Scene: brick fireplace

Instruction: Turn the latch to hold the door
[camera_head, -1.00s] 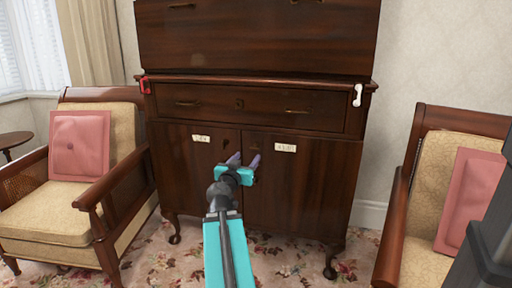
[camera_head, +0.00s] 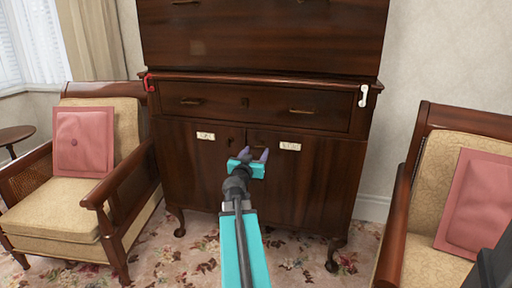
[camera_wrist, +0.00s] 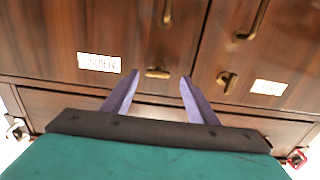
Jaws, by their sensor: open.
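The dark wooden cabinet has two lower doors, the left door (camera_head: 188,165) and the right door (camera_head: 318,185), both looking shut. A small brass latch-like piece (camera_wrist: 157,72) sits near the right door's inner edge; the wrist view is upside down. A second brass piece (camera_wrist: 228,82) is on the left door, by the seam. My gripper (camera_head: 254,154) is open and empty in front of the right door, near the seam. In the wrist view its purple fingers (camera_wrist: 159,77) stand either side of the first brass piece. Whether they touch it I cannot tell.
White labels (camera_head: 205,135) (camera_head: 290,146) mark the doors. Brass handles (camera_wrist: 252,25) hang beyond the latches. A drawer (camera_head: 270,106) lies above. Red (camera_head: 149,83) and white (camera_head: 363,95) hooks are at the corners. Armchairs (camera_head: 90,215) (camera_head: 440,150) flank the cabinet.

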